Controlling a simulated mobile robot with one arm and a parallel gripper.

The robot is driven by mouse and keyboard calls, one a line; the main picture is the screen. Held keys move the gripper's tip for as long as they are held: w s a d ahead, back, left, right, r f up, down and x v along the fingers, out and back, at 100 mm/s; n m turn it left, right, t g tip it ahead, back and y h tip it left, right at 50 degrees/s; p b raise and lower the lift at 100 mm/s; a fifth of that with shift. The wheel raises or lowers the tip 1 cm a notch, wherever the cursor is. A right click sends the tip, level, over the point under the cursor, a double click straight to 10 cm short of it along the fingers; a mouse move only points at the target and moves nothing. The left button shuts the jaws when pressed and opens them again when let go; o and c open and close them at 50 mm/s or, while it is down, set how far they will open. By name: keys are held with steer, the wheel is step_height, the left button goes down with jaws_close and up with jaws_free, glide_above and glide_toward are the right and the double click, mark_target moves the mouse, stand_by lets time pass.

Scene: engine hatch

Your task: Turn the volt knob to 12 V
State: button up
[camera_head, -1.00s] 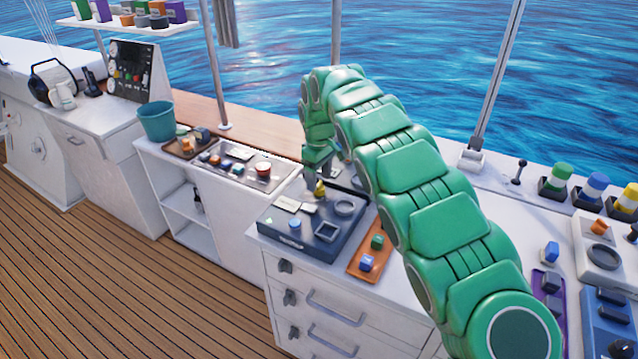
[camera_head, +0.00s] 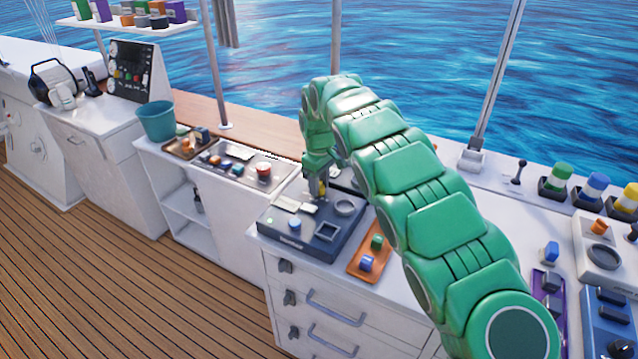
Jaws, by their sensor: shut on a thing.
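A dark blue panel box (camera_head: 290,237) sits on the white counter, with a small yellow knob (camera_head: 322,187) at its back, a blue round knob (camera_head: 295,224), a grey ring and a square recess. The yellow knob may be the volt knob; no lettering or 12 V mark is legible. My green gripper (camera_head: 318,186) points down at the back of the box, shut on the yellow knob. Its fingers hide most of the knob, so which way it points cannot be told.
An orange tray (camera_head: 357,272) with a green and a blue piece lies right of the box. A metal tray (camera_head: 245,167) of small parts and a teal bucket (camera_head: 157,121) stand to the left. My arm covers the counter behind and right of the box.

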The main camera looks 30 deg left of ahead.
steer(key=shift+m, duration=0.7)
steer(key=o, duration=1)
steer(key=shift+r, duration=0.15)
step_height(320, 180, up, 7)
steer(key=shift+f, duration=0.15)
steer(key=shift+r, duration=0.4)
